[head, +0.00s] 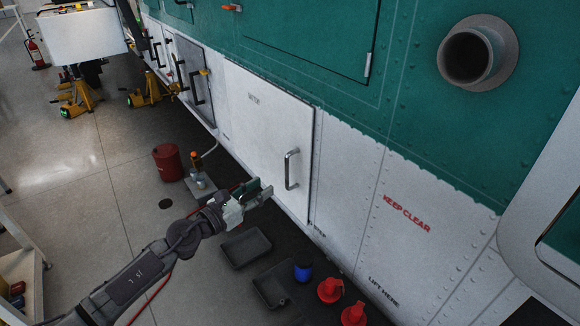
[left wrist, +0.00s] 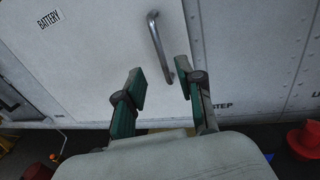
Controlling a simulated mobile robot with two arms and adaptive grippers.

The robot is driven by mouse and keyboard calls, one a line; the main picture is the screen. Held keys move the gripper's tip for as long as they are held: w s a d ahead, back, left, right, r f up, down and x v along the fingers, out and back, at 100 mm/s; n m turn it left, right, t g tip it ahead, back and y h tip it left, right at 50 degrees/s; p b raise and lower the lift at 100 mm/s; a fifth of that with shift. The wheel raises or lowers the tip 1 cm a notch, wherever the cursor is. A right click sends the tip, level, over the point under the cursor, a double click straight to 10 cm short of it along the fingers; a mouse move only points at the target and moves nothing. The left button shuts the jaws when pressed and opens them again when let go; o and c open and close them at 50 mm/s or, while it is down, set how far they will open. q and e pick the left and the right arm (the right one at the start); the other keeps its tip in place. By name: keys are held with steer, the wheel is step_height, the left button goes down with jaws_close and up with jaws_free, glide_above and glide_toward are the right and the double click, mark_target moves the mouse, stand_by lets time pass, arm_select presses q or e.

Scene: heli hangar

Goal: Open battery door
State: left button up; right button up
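The battery door (head: 262,128) is a white panel on the helicopter's side, and it looks closed. Its metal bar handle (head: 290,169) stands upright near the door's right edge. In the left wrist view the door (left wrist: 92,55) carries the label BATTERY, and the handle (left wrist: 158,48) is just beyond the fingertips. My left gripper (head: 262,192) is left of and slightly below the handle in the head view. In the left wrist view my left gripper (left wrist: 162,90) is open and empty, its fingers apart and not touching the handle. My right gripper is in neither view.
Black trays (head: 246,247), a blue cup (head: 303,271) and red cones (head: 330,290) are on the floor below the door. A red drum (head: 168,162) stands to the left. Yellow jacks (head: 78,98) are farther back. The floor at left is mostly clear.

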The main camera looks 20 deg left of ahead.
mark_target(287, 186)
arm_select(q)
steer(key=x, duration=1)
steer(key=shift+w+f, duration=0.1)
steer(key=shift+w, duration=0.1)
jaws_close()
